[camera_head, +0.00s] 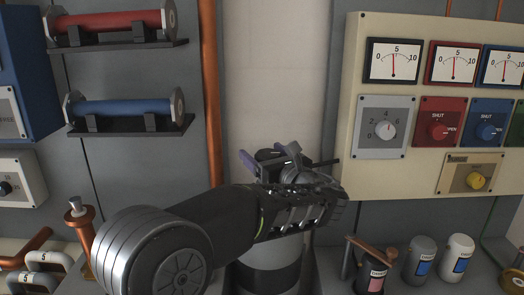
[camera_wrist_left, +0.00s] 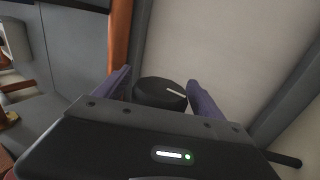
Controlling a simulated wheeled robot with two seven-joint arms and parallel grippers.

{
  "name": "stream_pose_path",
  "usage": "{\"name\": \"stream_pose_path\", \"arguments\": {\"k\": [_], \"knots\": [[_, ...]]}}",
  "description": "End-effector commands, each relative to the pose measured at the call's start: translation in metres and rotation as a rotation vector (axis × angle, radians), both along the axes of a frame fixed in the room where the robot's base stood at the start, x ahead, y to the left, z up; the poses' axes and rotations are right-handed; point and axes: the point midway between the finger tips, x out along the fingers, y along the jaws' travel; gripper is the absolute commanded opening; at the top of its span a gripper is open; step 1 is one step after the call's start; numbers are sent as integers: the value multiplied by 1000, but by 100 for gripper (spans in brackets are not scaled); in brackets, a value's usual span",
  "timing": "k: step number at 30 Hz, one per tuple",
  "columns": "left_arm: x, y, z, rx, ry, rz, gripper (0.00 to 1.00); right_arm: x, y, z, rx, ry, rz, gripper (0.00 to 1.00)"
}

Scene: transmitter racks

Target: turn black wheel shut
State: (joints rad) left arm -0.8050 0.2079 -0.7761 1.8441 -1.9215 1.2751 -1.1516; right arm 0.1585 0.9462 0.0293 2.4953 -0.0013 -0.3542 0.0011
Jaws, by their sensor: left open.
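The black wheel (camera_wrist_left: 158,92) shows in the left wrist view as a round black knob with a white pointer line on its top. My left gripper (camera_wrist_left: 158,77) is open, with its purple fingers on either side of the wheel. I cannot tell whether the fingers touch it. In the head view my left gripper (camera_head: 284,160) is at the centre, above a grey and white cylinder, and only a small dark part of the wheel (camera_head: 268,154) shows between its parts. The gripper body hides the rest. My right gripper is not in view.
A cream panel (camera_head: 352,185) with gauges, a grey knob and red and blue SHUT/OPEN knobs stands at the right. A copper pipe (camera_head: 208,80) runs upright left of the gripper. Small canisters (camera_head: 419,258) stand at lower right. Red and blue cylinders (camera_head: 122,110) sit on left shelves.

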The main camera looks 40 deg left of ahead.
Motion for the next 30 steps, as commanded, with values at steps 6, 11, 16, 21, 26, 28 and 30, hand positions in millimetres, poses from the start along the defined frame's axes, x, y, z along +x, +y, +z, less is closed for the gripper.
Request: {"name": "stream_pose_path", "arguments": {"k": [6, 11, 16, 21, 26, 28, 30], "knots": [[5, 9, 0, 1, 0, -1, 79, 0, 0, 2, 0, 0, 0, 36], [5, 9, 0, 1, 0, -1, 79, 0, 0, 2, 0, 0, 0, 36], [5, 9, 0, 0, 0, -1, 69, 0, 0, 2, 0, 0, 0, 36], [5, 9, 0, 0, 0, -1, 56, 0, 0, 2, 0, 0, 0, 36], [5, 9, 0, 0, 0, -1, 42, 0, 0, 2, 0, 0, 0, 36], [5, 9, 0, 0, 0, -1, 37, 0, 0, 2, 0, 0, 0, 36], [5, 9, 0, 0, 0, -1, 31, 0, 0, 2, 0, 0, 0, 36]]}}
